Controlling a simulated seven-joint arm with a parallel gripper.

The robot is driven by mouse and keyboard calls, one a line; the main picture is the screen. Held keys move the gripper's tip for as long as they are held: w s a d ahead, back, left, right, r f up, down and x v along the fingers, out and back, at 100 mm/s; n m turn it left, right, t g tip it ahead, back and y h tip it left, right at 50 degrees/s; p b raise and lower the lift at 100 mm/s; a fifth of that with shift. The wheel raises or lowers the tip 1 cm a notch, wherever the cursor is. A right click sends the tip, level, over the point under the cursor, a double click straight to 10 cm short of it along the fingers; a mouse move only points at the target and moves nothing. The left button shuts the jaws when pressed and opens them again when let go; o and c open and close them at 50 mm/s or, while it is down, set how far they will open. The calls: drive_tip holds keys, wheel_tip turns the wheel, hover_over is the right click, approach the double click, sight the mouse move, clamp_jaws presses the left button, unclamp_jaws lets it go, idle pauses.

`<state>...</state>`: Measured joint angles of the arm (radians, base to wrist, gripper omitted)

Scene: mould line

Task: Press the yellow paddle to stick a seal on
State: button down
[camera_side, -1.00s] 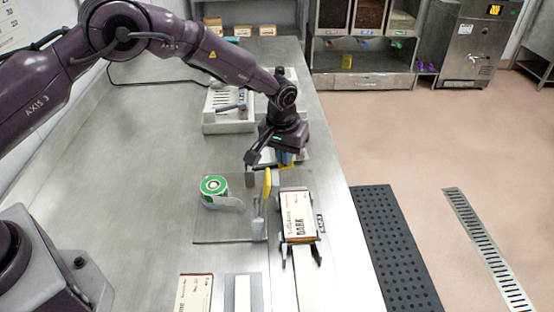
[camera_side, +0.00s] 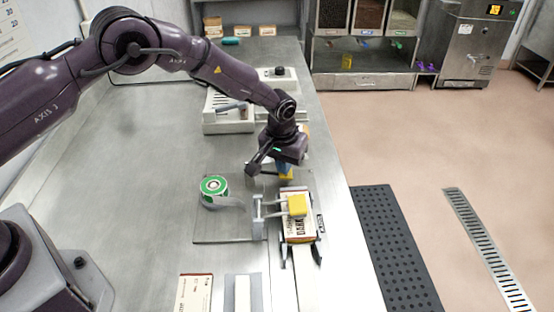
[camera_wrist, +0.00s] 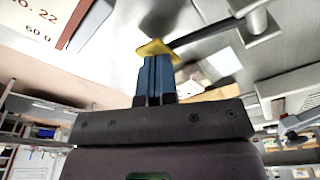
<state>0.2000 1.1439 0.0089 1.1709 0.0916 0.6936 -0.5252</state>
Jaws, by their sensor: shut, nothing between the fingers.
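In the wrist view the fingertips (camera_wrist: 156,62) are at the yellow paddle (camera_wrist: 155,47), touching or very close. The box (camera_wrist: 62,22) fills the upper left there. A green and white seal roll (camera_side: 214,186) stands left of the paddle. Any seal under the paddle is hidden.
The box sits on a narrow pale track between dark guides (camera_side: 317,256). Another box (camera_side: 195,292) lies at the front. The steel bench to the left is bare.

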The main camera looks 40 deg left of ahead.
wheel_tip(320, 180, up, 10)
drive_tip(key=shift+f, duration=0.15)
idle(1.1)
drive_tip(key=s+a+r+m+t, duration=0.1)
drive_tip(key=s+a+r, duration=0.2)
drive_tip(key=s+r, duration=0.4)
drive_tip(key=s+a+r+m+t, duration=0.1)
drive_tip(key=s+a+r, duration=0.2)
drive_tip(key=s+r, duration=0.4)
drive_tip(key=s+a+r+m+t, duration=0.1)
drive_tip(key=s+a+r, duration=0.2)
drive_tip(key=s, duration=1.7)
wheel_tip(320, 180, up, 5)
drive_tip(key=shift+s+a+f+t, duration=0.15)
drive_tip(key=shift+a+t, duration=0.1)
drive_tip(key=shift+t, duration=0.15)
